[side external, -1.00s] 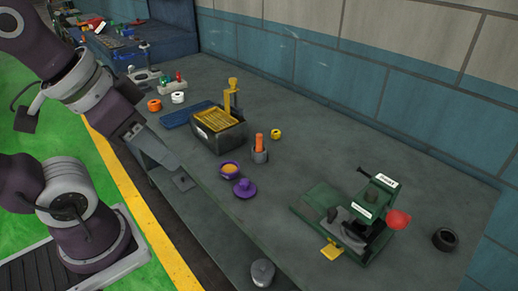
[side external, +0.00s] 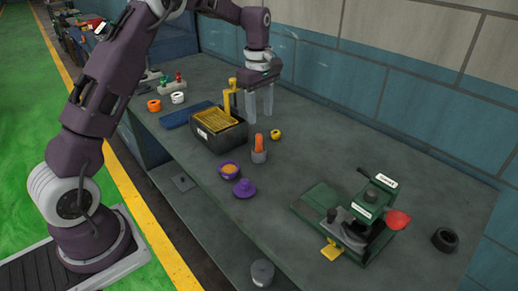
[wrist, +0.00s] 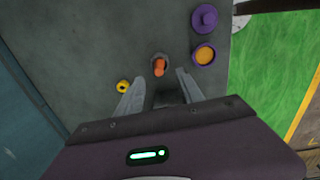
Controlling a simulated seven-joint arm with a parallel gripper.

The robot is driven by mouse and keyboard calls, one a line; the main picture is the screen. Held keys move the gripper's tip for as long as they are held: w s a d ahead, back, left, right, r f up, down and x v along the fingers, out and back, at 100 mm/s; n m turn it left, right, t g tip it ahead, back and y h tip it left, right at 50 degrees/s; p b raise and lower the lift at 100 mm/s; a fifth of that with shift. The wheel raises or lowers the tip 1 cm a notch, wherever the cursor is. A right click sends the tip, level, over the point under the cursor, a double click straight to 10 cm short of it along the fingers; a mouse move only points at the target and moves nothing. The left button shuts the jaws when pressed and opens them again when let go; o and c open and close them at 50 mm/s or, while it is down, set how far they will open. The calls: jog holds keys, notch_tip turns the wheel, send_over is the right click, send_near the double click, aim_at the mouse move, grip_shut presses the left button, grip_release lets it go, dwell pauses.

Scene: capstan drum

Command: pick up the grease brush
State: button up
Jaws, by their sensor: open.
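The likely grease brush (side external: 259,140) shows as an orange handle standing up in a small grey cup (side external: 259,157); its lower end is hidden inside the cup. My gripper (side external: 260,120) points down, open and empty, above and slightly behind the handle. In the wrist view the orange handle (wrist: 159,68) lies just ahead of the gap between my two spread fingers (wrist: 158,88). The fingers do not appear to touch it.
A dark bin with a yellow grate (side external: 218,132) stands left of the cup. A purple pot (side external: 230,169), purple lid (side external: 244,188) and yellow ring (side external: 275,134) lie close by. A green machine (side external: 350,218) stands at right. The bench between is clear.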

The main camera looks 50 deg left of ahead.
aim_at(259, 135)
jog(key=shift+n, duration=0.6)
jog(key=f, duration=0.1)
jog(key=a+f, duration=0.1)
jog(key=w+f, duration=0.1)
jog(key=shift+w+a+f, duration=0.1)
jog(key=shift+a+f, duration=0.05)
jog(key=shift+f, duration=0.15)
notch_tip(259, 135, down, 7)
jog(key=shift+r, duration=0.2)
jog(key=shift+c, duration=0.4)
grip_shut()
